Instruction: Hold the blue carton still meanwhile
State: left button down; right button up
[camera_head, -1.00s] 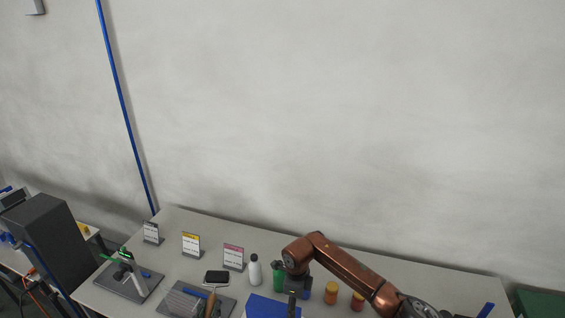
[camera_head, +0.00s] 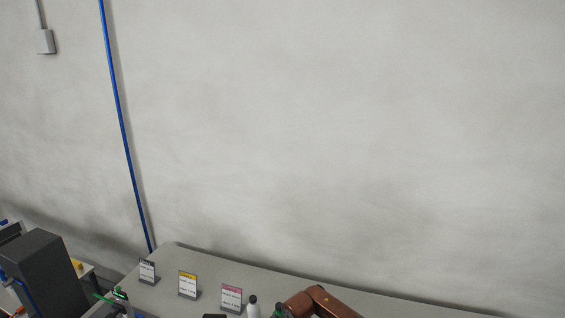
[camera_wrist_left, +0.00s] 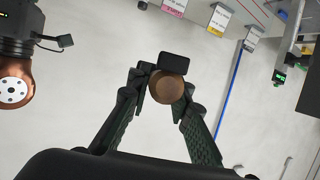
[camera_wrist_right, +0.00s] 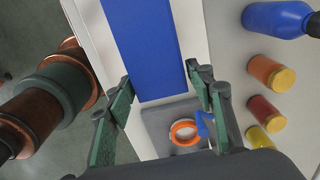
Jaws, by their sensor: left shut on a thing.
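The blue carton (camera_wrist_right: 145,45) shows in the right wrist view, long and plain. My right gripper (camera_wrist_right: 160,75) has one finger along each side of its near end; whether the pads press on it is unclear. My left gripper (camera_wrist_left: 160,95) is shut on a brown round-ended handle (camera_wrist_left: 167,86), with a black rectangular part (camera_wrist_left: 177,60) just beyond it. The head view looks mostly at the wall, so the carton and both grippers are out of it. Only a copper piece of my arm (camera_head: 325,302) shows at its bottom edge.
Three label signs (camera_head: 188,285) stand along the table's back edge, near a white bottle (camera_head: 253,308). In the right wrist view, a blue bottle (camera_wrist_right: 278,19), orange jar (camera_wrist_right: 264,69), red jar (camera_wrist_right: 262,108) and yellow jar (camera_wrist_right: 258,138) stand right of the carton. An orange ring (camera_wrist_right: 184,133) lies near its end.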

jog(key=c, duration=0.7)
jog(key=shift+c, duration=0.2)
pick_arm(q)
jog(key=s+d+f+m+h, duration=0.2)
jog(key=s+d+f+h, duration=0.1)
jog(key=f, duration=1)
jog(key=s+d+f+m+g+h, duration=0.1)
jog(key=s+d+f, duration=0.5)
jog(key=f, duration=0.7)
jog(key=shift+s+d+m+h, duration=0.2)
jog(key=shift+m+h, duration=0.5)
jog(key=shift+h, duration=0.2)
jog(key=shift+r, duration=0.1)
